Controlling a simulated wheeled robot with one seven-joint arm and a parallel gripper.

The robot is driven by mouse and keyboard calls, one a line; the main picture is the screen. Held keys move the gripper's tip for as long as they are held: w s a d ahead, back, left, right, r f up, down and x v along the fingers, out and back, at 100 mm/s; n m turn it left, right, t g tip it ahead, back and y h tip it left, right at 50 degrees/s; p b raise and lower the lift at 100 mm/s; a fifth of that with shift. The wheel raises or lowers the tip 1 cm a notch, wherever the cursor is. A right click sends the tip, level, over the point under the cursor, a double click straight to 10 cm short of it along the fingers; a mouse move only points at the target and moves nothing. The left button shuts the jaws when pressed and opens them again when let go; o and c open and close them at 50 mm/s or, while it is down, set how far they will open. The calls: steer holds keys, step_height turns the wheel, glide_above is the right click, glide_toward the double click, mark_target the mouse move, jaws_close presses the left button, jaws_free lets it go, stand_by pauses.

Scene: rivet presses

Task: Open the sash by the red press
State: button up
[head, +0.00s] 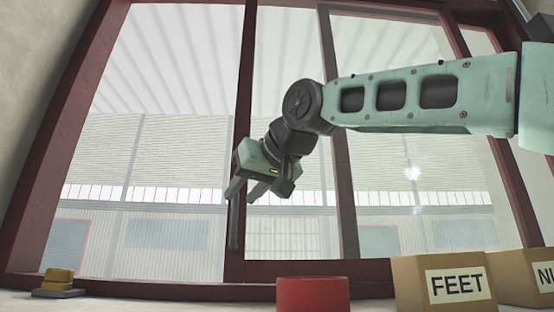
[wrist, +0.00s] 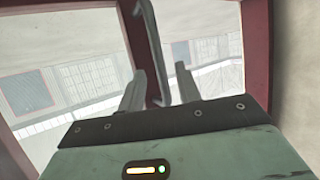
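A large window with dark red frames fills the head view. Its upright dark red sash stile (head: 239,150) stands left of centre, and also crosses the wrist view (wrist: 130,40). A slim grey bar handle (wrist: 150,40) runs along the stile; its lower end shows in the head view (head: 233,232). My gripper (head: 245,192) is in front of the stile, fingers pointing toward it. In the wrist view its two fingers (wrist: 160,88) are apart, with the bar between them and gaps visible. I cannot tell how deep the bar sits. A red object (head: 313,295), perhaps the red press, stands below, right of the stile.
A small yellow press-like object (head: 58,280) sits on the sill at the left. Cardboard boxes, one marked FEET (head: 443,284), stand at the lower right. A second upright bar (head: 338,150) divides the window to the right. A wall (head: 40,80) borders the left side.

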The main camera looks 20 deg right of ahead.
steer(key=b+v, duration=0.2)
steer(key=v, duration=1.1)
steer(key=shift+s, duration=0.15)
steer(key=shift+d, duration=0.1)
steer(key=shift+s, duration=0.1)
